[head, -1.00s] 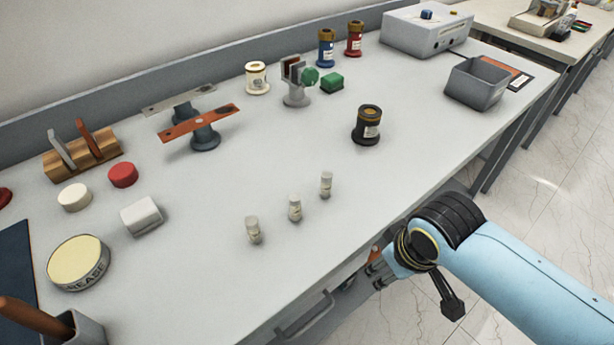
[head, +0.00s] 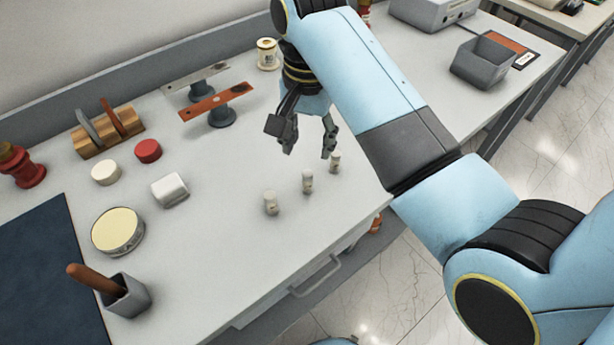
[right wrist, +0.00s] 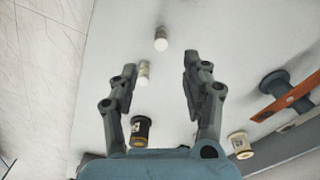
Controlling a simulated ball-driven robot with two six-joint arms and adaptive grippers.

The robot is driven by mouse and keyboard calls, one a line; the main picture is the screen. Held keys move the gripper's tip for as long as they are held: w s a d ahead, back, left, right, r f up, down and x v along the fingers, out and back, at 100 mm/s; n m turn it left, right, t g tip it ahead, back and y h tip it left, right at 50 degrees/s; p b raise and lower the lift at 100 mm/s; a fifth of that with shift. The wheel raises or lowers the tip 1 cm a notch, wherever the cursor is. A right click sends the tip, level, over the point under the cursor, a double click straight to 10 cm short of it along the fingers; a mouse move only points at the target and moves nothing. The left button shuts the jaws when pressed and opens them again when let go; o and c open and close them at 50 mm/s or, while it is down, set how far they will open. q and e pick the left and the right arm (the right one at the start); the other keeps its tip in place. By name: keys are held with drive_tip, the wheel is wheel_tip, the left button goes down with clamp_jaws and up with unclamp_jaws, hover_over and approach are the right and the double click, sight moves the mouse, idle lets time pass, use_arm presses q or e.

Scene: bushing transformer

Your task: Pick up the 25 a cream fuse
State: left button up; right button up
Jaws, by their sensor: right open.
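My right gripper (head: 308,150) hangs fingers down, open and empty, above the bench near the middle and right fuses. In the right wrist view the gripper (right wrist: 160,63) shows two fuses, one (right wrist: 144,73) by the left fingertip and one (right wrist: 161,38) beyond the tips. My left gripper is out of view.
A copper bar on a post (head: 215,103) stands left of the gripper. A white block (head: 169,190), a grease tin (head: 117,231) and a grey holder (head: 128,297) stand farther left. A dark bushing (right wrist: 141,130) shows in the right wrist view. Bench around the fuses is clear.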

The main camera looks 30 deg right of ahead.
sight(308, 174)
wheel_tip(308, 174, down, 4)
drive_tip(key=shift+s+r, duration=0.1)
drive_tip(key=shift+s, duration=0.05)
drive_tip(key=f, duration=0.2)
drive_tip(key=f+p, duration=0.1)
drive_tip(key=f, duration=0.2)
drive_tip(key=shift+w+f, duration=0.2)
drive_tip(key=shift+f, duration=0.15)
clamp_jaws()
